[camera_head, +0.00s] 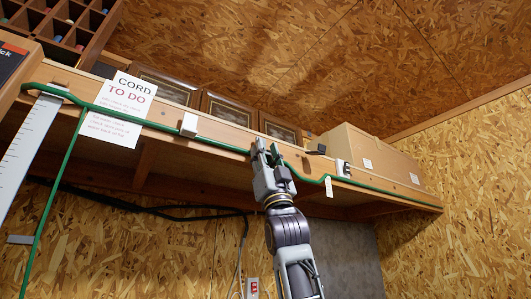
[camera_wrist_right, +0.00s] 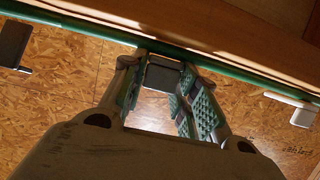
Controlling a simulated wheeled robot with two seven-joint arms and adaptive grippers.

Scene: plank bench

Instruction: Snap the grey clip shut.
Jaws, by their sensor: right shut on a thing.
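The grey clip (camera_wrist_right: 163,75) is a small dark grey block on the green cord at the shelf's front edge. In the wrist view it sits between the two fingertips of my right gripper (camera_wrist_right: 168,88), which is shut on it. In the head view my right gripper (camera_head: 267,150) reaches up to the shelf edge from below, and its fingers hide most of the clip. I cannot tell whether the clip's flap is open or closed. The green cord (camera_head: 218,144) runs along the shelf front and passes behind my fingers. My left gripper is not in view.
A white clip (camera_head: 189,125) is on the shelf front left of my gripper, and another light clip (camera_head: 343,168) is to the right. A paper sign (camera_head: 128,92), a metal ruler (camera_head: 28,137), frames (camera_head: 231,111) and cardboard boxes (camera_head: 347,147) are along the shelf. A black cable hangs below.

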